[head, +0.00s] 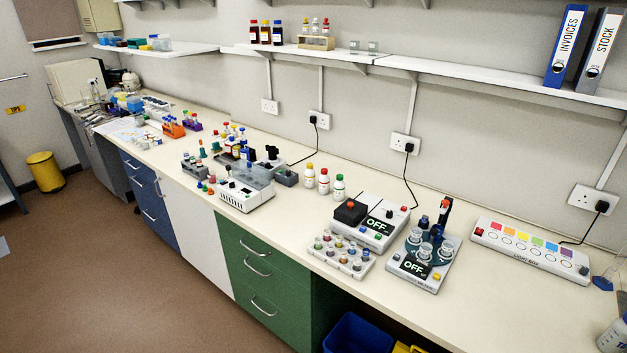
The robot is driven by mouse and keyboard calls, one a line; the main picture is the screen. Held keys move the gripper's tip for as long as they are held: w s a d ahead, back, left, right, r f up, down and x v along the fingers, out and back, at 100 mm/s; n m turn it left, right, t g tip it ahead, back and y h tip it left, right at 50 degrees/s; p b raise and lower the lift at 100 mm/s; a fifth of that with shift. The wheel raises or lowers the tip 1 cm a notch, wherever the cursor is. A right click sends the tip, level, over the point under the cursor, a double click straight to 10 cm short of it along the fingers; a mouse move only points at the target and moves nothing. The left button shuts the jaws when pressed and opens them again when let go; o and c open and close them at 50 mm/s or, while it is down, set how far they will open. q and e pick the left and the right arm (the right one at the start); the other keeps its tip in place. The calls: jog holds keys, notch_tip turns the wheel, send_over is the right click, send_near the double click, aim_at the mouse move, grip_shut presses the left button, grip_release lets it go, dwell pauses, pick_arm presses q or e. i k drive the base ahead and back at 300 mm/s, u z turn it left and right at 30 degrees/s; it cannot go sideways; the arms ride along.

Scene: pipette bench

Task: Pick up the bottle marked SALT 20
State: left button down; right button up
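Three small white bottles stand upright in a row on the bench, right of the middle of the head view. One has a yellow cap (309,178), the middle one a red cap (324,183), and the right one a green cap (339,189). Their labels are too small to read, so I cannot tell which is marked SALT 20. Neither of my grippers is in view.
The long cream bench (440,325) runs along the wall. A device reading OFF (372,224), a rack of vials (341,254), a second OFF device (422,262) and a light box (530,252) stand right of the bottles. A white instrument (246,196) stands left. Shelves (480,78) hang above.

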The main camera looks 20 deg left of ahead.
aim_at(324, 179)
jog(key=u, duration=2.2)
jog(key=i, duration=2.55)
jog(key=z, duration=2.85)
